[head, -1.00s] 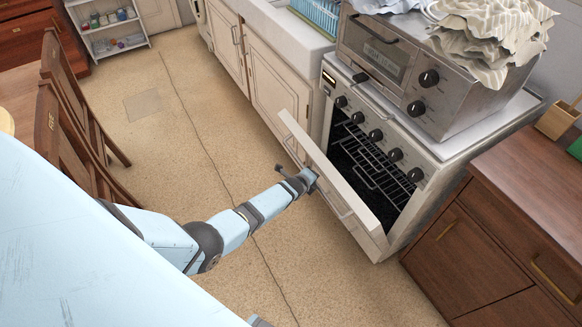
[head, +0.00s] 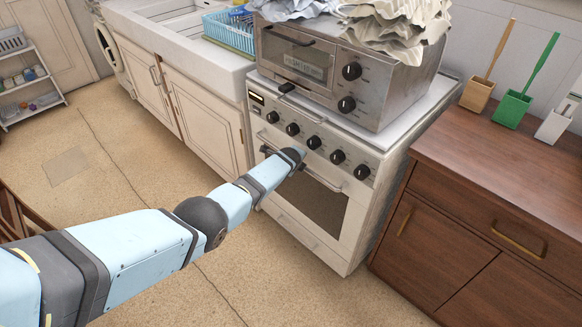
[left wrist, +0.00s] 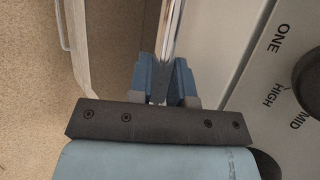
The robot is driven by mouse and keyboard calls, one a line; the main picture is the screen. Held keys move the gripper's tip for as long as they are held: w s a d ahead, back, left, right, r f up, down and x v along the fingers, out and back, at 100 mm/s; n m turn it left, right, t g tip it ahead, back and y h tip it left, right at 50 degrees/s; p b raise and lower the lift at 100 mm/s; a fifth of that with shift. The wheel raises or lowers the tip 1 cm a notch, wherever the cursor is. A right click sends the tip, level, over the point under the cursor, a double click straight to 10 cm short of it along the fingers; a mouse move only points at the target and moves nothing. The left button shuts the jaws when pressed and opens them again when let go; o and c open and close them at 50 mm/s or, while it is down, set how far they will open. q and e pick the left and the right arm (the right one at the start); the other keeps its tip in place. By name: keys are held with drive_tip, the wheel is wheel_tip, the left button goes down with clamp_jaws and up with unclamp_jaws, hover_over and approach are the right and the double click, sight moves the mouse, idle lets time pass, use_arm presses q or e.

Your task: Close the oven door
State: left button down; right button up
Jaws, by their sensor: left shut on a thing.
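The oven door (head: 312,200) stands upright against the front of the white oven (head: 370,205) and looks shut or nearly shut; my arm covers part of its upper left. Its dark window shows, and the inside racks do not. The metal door handle (head: 325,181) runs along the top of the door, below the knobs. My left gripper (left wrist: 163,82) is shut around this handle (left wrist: 169,30) in the left wrist view. In the head view it is at the handle's left part, mostly hidden behind my wrist. My right gripper is in neither view.
A toaster oven (head: 335,80) with crumpled cloths on it stands on the oven. A wooden cabinet (head: 490,165) is to the right, and sink cupboards (head: 205,115) are to the left. A chair (head: 12,215) shows at lower left. The floor in front is open.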

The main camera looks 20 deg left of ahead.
use_arm(q)
drive_tip(key=shift+w+r, duration=0.25)
drive_tip(key=shift+r, duration=0.05)
drive_tip(key=shift+w+d+r, duration=0.1)
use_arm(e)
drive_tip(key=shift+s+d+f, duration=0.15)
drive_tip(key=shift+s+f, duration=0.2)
use_arm(q)
drive_tip(key=c, duration=1.1)
unclamp_jaws()
drive_tip(key=shift+w+d, duration=0.1)
drive_tip(key=shift+o, duration=0.2)
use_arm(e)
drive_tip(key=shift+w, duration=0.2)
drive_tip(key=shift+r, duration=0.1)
use_arm(q)
drive_tip(key=shift+s+r+p, duration=0.15)
drive_tip(key=shift+s+p, duration=0.15)
drive_tip(key=shift+p, duration=0.45)
drive_tip(key=a+p+v, duration=0.1)
drive_tip(key=p+v, duration=0.5)
drive_tip(key=v, duration=0.7)
drive_tip(key=shift+s+d, duration=0.15)
drive_tip(key=shift+d, duration=0.2)
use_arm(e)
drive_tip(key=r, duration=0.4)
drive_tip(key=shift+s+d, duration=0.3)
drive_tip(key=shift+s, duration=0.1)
